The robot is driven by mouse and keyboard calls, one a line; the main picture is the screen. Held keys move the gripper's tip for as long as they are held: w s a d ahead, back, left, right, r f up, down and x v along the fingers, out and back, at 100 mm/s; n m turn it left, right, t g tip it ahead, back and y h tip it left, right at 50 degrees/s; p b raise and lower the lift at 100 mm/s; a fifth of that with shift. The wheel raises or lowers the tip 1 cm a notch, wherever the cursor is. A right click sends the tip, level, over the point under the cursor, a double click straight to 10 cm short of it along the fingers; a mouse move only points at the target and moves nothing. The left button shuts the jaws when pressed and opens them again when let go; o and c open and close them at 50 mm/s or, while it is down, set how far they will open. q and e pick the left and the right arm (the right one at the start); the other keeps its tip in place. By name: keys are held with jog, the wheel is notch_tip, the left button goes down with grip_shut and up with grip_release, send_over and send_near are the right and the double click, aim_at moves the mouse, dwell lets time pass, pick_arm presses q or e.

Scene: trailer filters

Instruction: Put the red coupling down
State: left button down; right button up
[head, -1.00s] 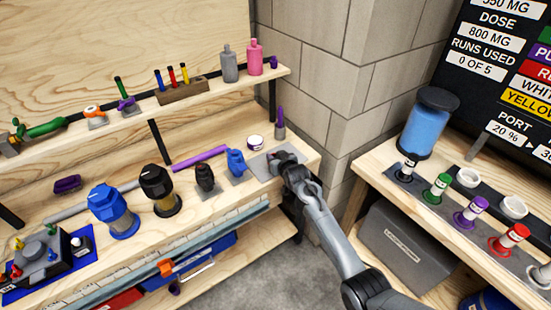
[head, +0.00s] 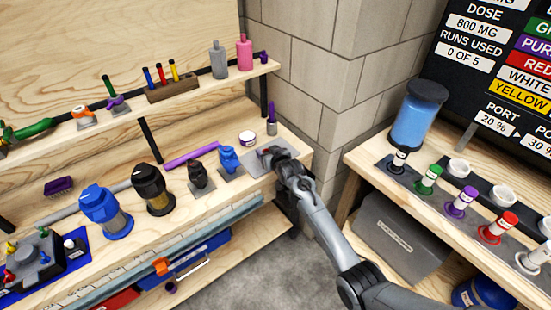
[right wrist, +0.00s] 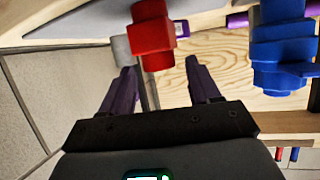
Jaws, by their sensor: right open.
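The red coupling (right wrist: 151,38) shows in the right wrist view, just beyond my right gripper's fingertips and roughly between their lines. My right gripper (right wrist: 163,72) is open, with its two purple fingers apart and clear of the coupling. In the head view my right gripper (head: 272,153) is low over the grey plate (head: 256,163) at the right end of the bench. My arm and gripper hide the red coupling there. My left gripper is not in view.
A blue coupling (head: 229,158) stands left of the grey plate and shows in the right wrist view (right wrist: 281,45). A white jar (head: 247,139) and a purple-handled tool (head: 271,120) stand behind. A block wall (head: 320,90) closes the right side.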

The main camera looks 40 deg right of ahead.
jog(key=p+v, duration=0.3)
jog(key=v, duration=0.8)
jog(key=s+a+f+n+g+y, duration=0.1)
jog(key=s+a+f+g, duration=0.1)
jog(key=s+a+f, duration=0.3)
jog(key=s+a+n+g+y, duration=0.1)
jog(key=s+a, duration=0.2)
jog(key=s, duration=0.4)
jog(key=s+a+f+n+g, duration=0.1)
jog(key=s+a+f+g, duration=0.1)
jog(key=s+a+f, duration=0.3)
jog(key=s+a+r+n+g+y, duration=0.1)
jog(key=s+a+g, duration=0.1)
jog(key=s, duration=0.7)
jog(key=s+a+r+n+g, duration=0.1)
jog(key=s+a, duration=0.3)
jog(key=s, duration=0.6)
jog(key=shift+s+a+r+g+y, duration=0.25)
jog(key=shift+r+g+y, duration=0.15)
jog(key=shift+g, duration=0.4)
notch_tip(320, 180, up, 35)
jog(key=p, duration=3.5)
jog(key=shift+d+f, duration=0.1)
